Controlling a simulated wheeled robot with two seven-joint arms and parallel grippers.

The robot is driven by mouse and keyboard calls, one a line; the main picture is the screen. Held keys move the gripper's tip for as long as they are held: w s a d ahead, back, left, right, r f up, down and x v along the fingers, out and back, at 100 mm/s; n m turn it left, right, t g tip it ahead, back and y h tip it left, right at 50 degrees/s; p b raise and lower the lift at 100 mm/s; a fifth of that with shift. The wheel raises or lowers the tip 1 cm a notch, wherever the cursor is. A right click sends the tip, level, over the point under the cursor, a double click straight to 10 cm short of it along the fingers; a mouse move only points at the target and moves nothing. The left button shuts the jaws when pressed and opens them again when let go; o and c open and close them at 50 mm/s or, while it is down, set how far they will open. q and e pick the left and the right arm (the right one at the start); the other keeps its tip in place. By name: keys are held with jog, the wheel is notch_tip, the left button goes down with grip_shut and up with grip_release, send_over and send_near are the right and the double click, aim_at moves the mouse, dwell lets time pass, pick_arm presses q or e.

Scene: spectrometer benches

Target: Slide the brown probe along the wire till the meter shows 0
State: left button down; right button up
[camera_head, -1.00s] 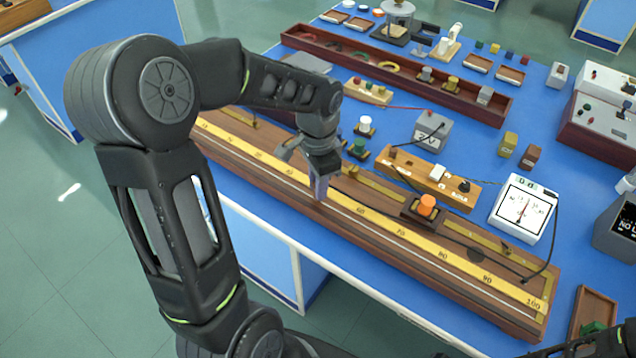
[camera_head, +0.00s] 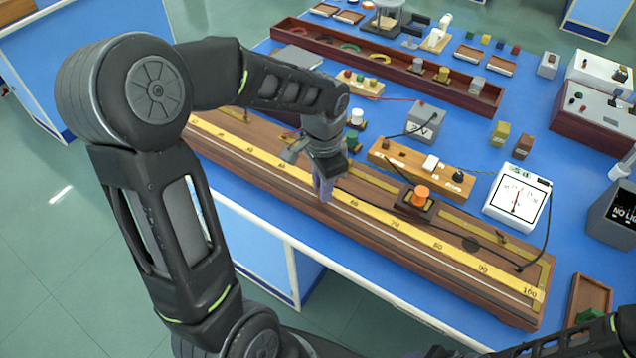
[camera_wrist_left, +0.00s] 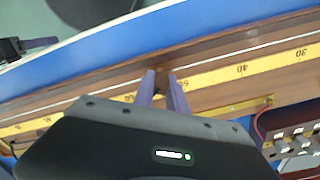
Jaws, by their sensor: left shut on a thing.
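My left gripper (camera_head: 322,195) is over the wooden metre bridge, its purple fingers shut on the brown probe, which is mostly hidden. In the left wrist view the gripper (camera_wrist_left: 162,78) has a bit of the brown probe (camera_wrist_left: 159,88) between its fingers, by the wire (camera_wrist_left: 215,58). The wire (camera_head: 412,254) runs beside the yellow scale (camera_head: 413,236). The fingers are a little to the left of the 60 mark. The white meter (camera_head: 518,198) has a near-upright needle; its exact reading is too small to tell. My right gripper is not visible.
An orange-topped key (camera_head: 421,194) stands behind the scale. A wooden resistance block (camera_head: 420,171) and a grey box (camera_head: 425,121) stand further back. A black cable (camera_head: 546,235) runs from the meter to the bridge. A small tray (camera_head: 590,300) is at the lower right.

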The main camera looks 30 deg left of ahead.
pick_arm(q)
jog(key=shift+w+d+b, duration=0.15)
jog(key=shift+d+b, duration=0.4)
jog(key=shift+d, duration=3.85)
jog(key=shift+s+f, duration=0.25)
jog(key=shift+f, duration=0.05)
dwell(2.1)
jog(key=c, duration=1.3)
grip_release()
jog(key=shift+w+r, duration=0.1)
jog(key=shift+w, duration=0.05)
jog(key=shift+r, duration=0.15)
jog(key=shift+r, duration=3.8)
